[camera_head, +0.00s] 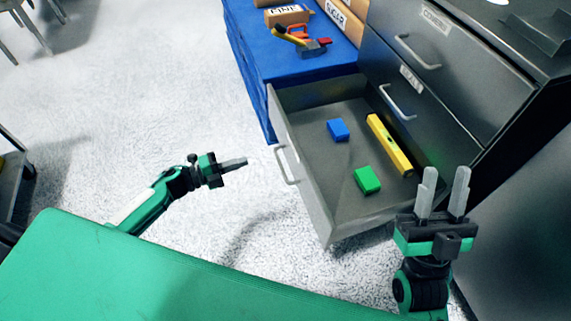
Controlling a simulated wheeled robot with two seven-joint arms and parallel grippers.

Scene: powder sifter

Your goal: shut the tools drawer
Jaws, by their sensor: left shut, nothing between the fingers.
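A grey drawer (312,207) is pulled far out of the dark cabinet, below two shut drawers. I cannot read a label on it; I take it as the tools drawer. Its front faces left and carries a bar handle (287,166). Inside lie a blue block (338,130), a green block (367,180) and a yellow level (390,146). My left gripper (243,162) is shut and empty, left of the handle and apart from it, pointing towards the drawer front. My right gripper (441,186) is open and empty, with its fingers up, near the drawer's lower right corner.
The cabinet's upper drawer (455,65) and middle drawer (430,118) are shut. A blue unit (262,48) beside the cabinet bears boxes and hand tools. A green surface (130,275) fills the lower left.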

